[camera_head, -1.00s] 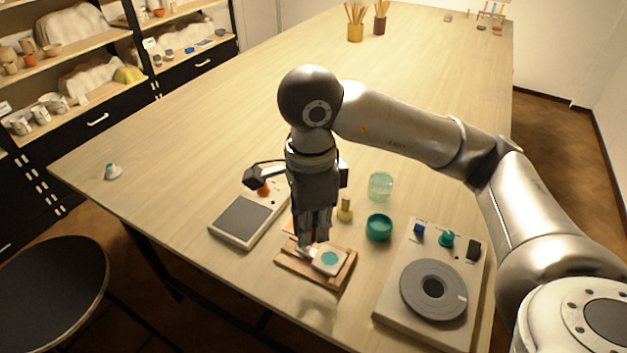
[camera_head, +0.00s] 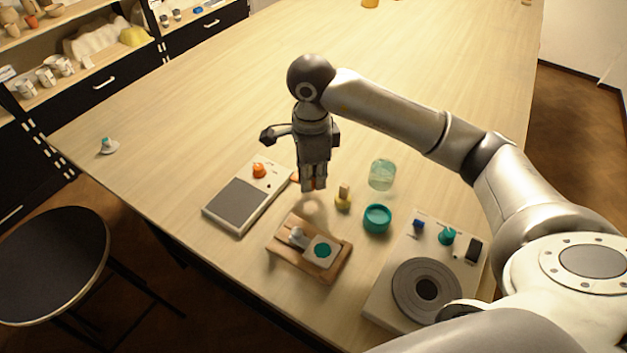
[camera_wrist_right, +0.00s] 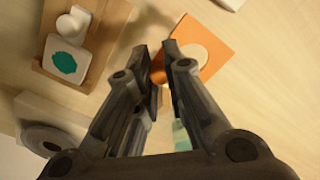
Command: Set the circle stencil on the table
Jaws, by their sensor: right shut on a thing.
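The circle stencil, an orange square plate with a round opening, shows in the wrist view (camera_wrist_right: 217,38). In the head view only a small orange part (camera_head: 295,178) shows; my right gripper (camera_head: 314,186) hides most of it. In the wrist view the right fingers (camera_wrist_right: 160,52) are closed around an orange part of the stencil. I cannot tell whether the plate touches the table (camera_head: 215,120) or hangs just above it. My left gripper is not in view.
A wooden board (camera_head: 283,257) holds a white tile with a teal circle (camera_head: 323,250) and a pale knobbed piece (camera_head: 298,237). Nearby are a scale (camera_head: 238,205), small yellow piece (camera_head: 343,198), teal bowl (camera_head: 377,219), clear jar (camera_head: 382,175) and wheel unit (camera_head: 383,300).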

